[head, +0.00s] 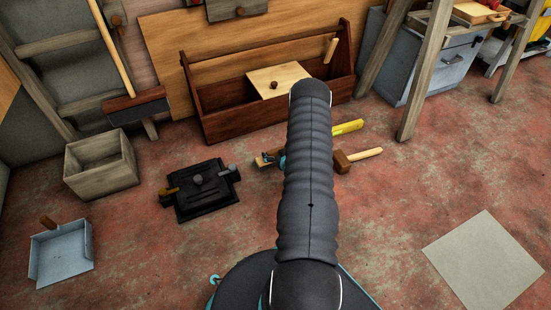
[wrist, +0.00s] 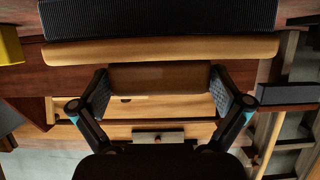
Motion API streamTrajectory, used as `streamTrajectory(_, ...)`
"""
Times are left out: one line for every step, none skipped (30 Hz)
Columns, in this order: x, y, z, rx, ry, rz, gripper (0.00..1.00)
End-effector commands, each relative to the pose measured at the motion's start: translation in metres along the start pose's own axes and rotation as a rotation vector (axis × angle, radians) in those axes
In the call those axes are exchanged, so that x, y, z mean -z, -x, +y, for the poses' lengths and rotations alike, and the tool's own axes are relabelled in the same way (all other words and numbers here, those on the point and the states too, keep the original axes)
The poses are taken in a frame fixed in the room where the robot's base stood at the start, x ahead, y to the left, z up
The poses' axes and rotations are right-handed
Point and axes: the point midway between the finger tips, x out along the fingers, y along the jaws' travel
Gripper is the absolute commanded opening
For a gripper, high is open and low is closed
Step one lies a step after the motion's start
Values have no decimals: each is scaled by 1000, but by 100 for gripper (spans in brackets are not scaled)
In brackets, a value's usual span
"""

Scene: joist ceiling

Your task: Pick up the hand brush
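In the wrist view, the hand brush has a brown wooden grip (wrist: 160,77), a pale wooden back (wrist: 160,50) and dark ribbed bristles (wrist: 160,18) along the top of the picture. My gripper (wrist: 160,80) has one finger on each side of the brown grip, and both pads appear to touch its ends. In the head view, my arm hides most of the brush and gripper. A wooden end (head: 263,162) and a bit of teal show left of the arm. I cannot tell whether the brush is clear of the floor.
A wooden tool box (head: 230,127) stands behind the gripper. A black plate-like fixture (head: 198,192) lies left. A mallet (head: 362,157) and a yellow object (head: 348,127) lie right of my arm. A wooden crate (head: 102,170) and dustpan (head: 60,255) are further left. The right floor is mostly clear.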

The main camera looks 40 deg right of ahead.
Motion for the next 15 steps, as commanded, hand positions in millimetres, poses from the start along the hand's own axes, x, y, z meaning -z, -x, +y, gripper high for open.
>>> streamTrajectory(0, 0, 0, 0, 0, 0, 90)
streamTrajectory(0, 0, 0, 0, 0, 0, 82)
streamTrajectory(0, 0, 0, 0, 0, 0, 72)
streamTrajectory(0, 0, 0, 0, 0, 0, 65)
streamTrajectory(0, 0, 0, 0, 0, 0, 57)
streamTrajectory(0, 0, 0, 0, 0, 0, 53)
streamTrajectory(0, 0, 0, 0, 0, 0, 53)
streamTrajectory(0, 0, 0, 0, 0, 0, 53)
streamTrajectory(0, 0, 0, 0, 0, 0, 53)
streamTrajectory(0, 0, 0, 0, 0, 0, 53)
streamTrajectory(0, 0, 0, 0, 0, 0, 53)
streamTrajectory(0, 0, 0, 0, 0, 0, 53)
streamTrajectory(0, 0, 0, 0, 0, 0, 53)
streamTrajectory(1, 1, 0, 0, 0, 0, 53)
streamTrajectory(2, 1, 0, 0, 0, 0, 53)
